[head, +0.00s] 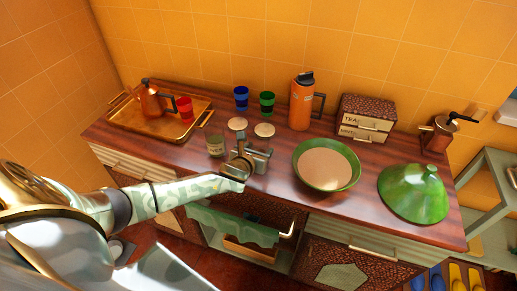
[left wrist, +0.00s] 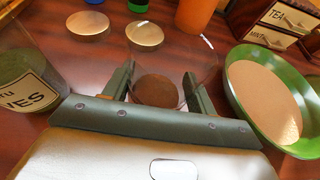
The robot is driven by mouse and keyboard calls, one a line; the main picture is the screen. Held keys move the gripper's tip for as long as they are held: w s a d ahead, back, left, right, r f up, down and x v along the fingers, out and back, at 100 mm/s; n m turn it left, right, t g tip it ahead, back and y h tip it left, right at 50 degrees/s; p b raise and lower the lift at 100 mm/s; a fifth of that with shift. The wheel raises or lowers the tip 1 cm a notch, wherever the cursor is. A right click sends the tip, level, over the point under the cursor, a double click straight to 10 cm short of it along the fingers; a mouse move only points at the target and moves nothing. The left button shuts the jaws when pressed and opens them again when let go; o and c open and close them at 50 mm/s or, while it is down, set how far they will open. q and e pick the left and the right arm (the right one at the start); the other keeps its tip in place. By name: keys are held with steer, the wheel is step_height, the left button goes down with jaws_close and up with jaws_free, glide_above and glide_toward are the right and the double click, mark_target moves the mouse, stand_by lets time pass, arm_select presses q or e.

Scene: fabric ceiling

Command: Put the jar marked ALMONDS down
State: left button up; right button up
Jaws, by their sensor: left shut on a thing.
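My left gripper (head: 248,160) is over the front of the counter, shut on a clear glass jar with brown contents (left wrist: 158,91). The jar stands out between the fingers in the left wrist view; its label is not visible there, and I cannot tell whether its base touches the counter. A second glass jar (head: 215,147) stands just left of the gripper; its pale label (left wrist: 28,92) ends in "ES" in the left wrist view. Two round lids (head: 237,123) (head: 264,130) lie behind the gripper. My right gripper is not in view.
The wooden counter (head: 285,205) holds a green-rimmed bowl (head: 326,164) right of the gripper and a green cone lid (head: 414,193) farther right. Behind stand blue (head: 241,97) and green cups (head: 267,102) and an orange flask (head: 301,103). A brass tray (head: 125,115) is left.

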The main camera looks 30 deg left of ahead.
arm_select(q)
steer(key=o, duration=1.2)
steer(key=shift+o, duration=0.2)
steer(key=shift+s, duration=0.15)
steer(key=p+v, duration=0.4)
steer(key=v, duration=1.2)
